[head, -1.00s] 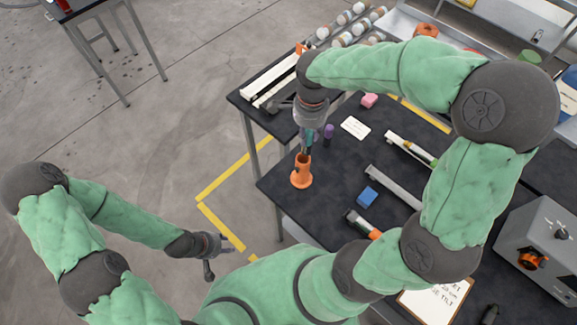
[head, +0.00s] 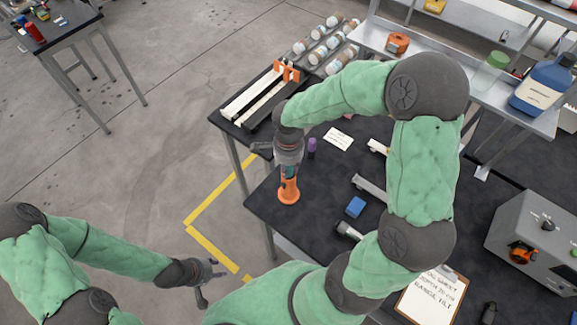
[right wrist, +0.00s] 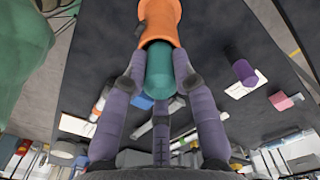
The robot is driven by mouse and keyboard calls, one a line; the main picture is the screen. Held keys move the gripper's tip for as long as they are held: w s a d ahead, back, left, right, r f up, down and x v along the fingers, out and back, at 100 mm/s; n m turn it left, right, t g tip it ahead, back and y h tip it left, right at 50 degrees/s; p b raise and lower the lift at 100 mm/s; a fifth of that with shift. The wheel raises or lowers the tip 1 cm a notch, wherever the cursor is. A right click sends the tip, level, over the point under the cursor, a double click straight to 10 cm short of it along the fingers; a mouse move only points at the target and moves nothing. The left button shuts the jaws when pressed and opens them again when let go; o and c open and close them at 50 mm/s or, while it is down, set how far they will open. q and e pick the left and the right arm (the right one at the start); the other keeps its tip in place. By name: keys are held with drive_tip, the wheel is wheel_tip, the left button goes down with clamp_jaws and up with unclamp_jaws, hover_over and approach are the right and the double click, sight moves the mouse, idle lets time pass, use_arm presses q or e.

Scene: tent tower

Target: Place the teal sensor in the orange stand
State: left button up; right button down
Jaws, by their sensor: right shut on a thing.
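The orange stand (head: 289,192) stands upright near the left edge of the dark table. My right gripper (head: 288,168) is directly above it, pointing down, shut on the teal sensor. In the right wrist view the teal sensor (right wrist: 159,72) lies between the purple-grey fingers, and its far end meets the mouth of the orange stand (right wrist: 158,22). It looks lined up and at least at the opening; I cannot tell how deep it sits. My left gripper (head: 212,278) is empty, fingers apart, off the table over the floor at lower left.
A purple cylinder (head: 311,147) stands just right of my right gripper, near a white card (head: 338,138). A blue block (head: 355,207) lies right of the stand. A rack with white rails (head: 250,97) is behind. A grey control box (head: 535,235) stands at right.

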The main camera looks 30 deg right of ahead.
drive_tip(key=shift+f, duration=0.1)
drive_tip(key=c, duration=1)
unclamp_jaws()
wheel_tip(320, 180, up, 12)
drive_tip(key=shift+r+p, duration=0.2)
drive_tip(key=shift+p, duration=0.15)
